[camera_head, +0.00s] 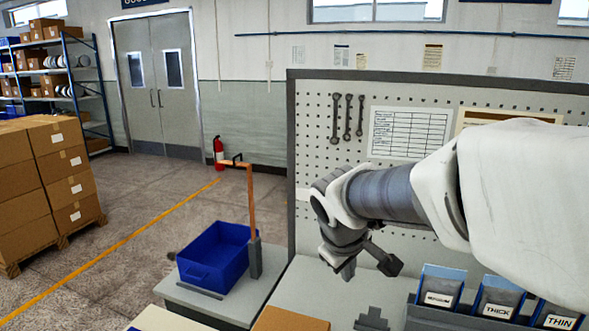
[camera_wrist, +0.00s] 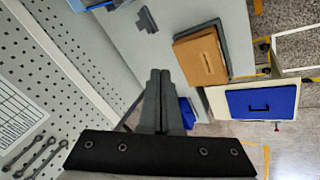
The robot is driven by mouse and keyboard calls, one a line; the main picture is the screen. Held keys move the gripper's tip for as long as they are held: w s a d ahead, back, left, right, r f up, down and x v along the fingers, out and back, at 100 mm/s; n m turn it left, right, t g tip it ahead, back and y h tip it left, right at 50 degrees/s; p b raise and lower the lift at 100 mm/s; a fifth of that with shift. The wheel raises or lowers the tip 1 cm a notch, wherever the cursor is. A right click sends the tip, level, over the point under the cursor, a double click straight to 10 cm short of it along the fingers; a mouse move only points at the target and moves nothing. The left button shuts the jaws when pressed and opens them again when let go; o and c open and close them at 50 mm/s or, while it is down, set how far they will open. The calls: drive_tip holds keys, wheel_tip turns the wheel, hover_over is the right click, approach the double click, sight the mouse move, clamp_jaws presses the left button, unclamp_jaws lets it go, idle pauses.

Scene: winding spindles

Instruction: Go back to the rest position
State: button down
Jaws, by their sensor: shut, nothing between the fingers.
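My gripper (camera_wrist: 160,75) is shut and empty in the wrist view, its two dark fingers side by side. In the head view my arm reaches in from the right, and its wrist end hangs above the bench in front of the pegboard (camera_head: 270,0).

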drive_tip(key=s+d+r+m+y, duration=0.1)
drive_tip(key=s+d+m, duration=0.1)
drive_tip(key=s, duration=0.7)
drive_tip(key=s+d+m+y, duration=0.1)
drive_tip(key=s+m, duration=0.4)
drive_tip(key=s, duration=0.5)
drive_tip(key=shift+d+r+t, duration=0.3)
drive_tip(key=shift+d+r, duration=0.1)
drive_tip(key=shift+d, duration=0.2)
